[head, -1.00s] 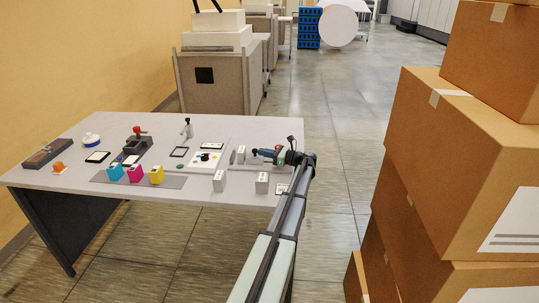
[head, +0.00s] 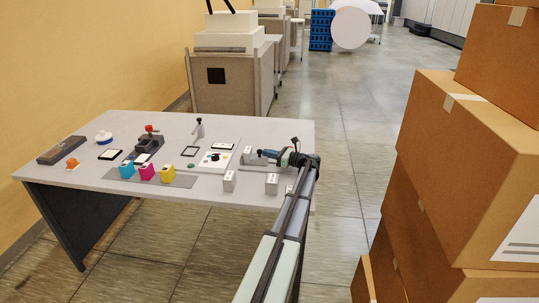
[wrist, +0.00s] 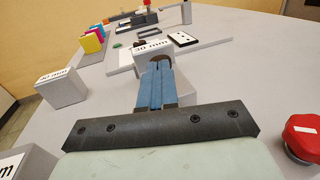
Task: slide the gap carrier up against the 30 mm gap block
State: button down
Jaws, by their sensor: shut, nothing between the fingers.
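My gripper (wrist: 156,108) has its blue fingers shut with nothing between them. It points at a grey upright block (wrist: 139,63) whose label reads 30 mm. A dark rounded part (wrist: 160,59) shows between the fingertips and this block; it may belong to the gap carrier, which is mostly hidden by the fingers. I cannot tell whether the fingertips touch it. In the head view my gripper (head: 271,154) is low over the right end of the table, just right of a dark knob (head: 262,153) and a pale upright block (head: 246,155).
Two more labelled blocks (head: 229,181) (head: 272,184) stand near the front edge; their numbers are unclear. A red button (wrist: 303,132) is close on the right in the wrist view. Stacked cartons (head: 460,160) stand right.

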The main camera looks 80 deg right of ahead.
jog(key=v, duration=1.4)
